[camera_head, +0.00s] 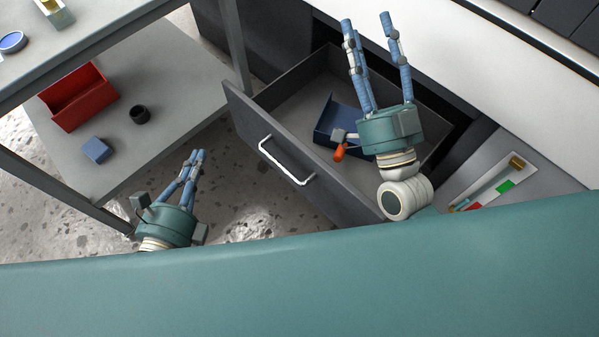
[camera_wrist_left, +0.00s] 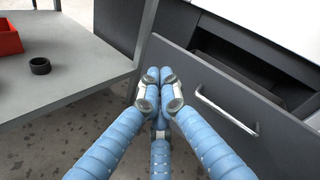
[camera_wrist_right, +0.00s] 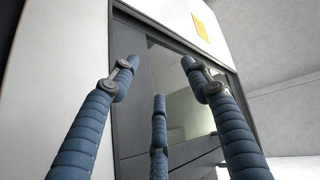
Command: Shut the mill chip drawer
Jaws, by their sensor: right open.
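The grey drawer (camera_head: 245,112) stands pulled out of the dark machine base, and its inside is visible. Its front carries a white bar handle (camera_head: 286,161), which also shows in the left wrist view (camera_wrist_left: 227,111). My left gripper (camera_head: 197,154) is left of the drawer front, fingers together and empty, apart from the handle. In the left wrist view its fingertips meet (camera_wrist_left: 161,76), with the drawer front behind them. My right gripper (camera_head: 367,20) is open and empty above the drawer's right part, in front of the machine.
A blue scoop (camera_head: 340,116) and an orange-handled tool (camera_head: 339,152) are in the drawer. A grey shelf unit (camera_head: 185,90) at left holds a red bin (camera_head: 78,98), a blue block (camera_head: 97,150) and a black ring (camera_head: 139,114). Speckled floor lies between shelf and drawer.

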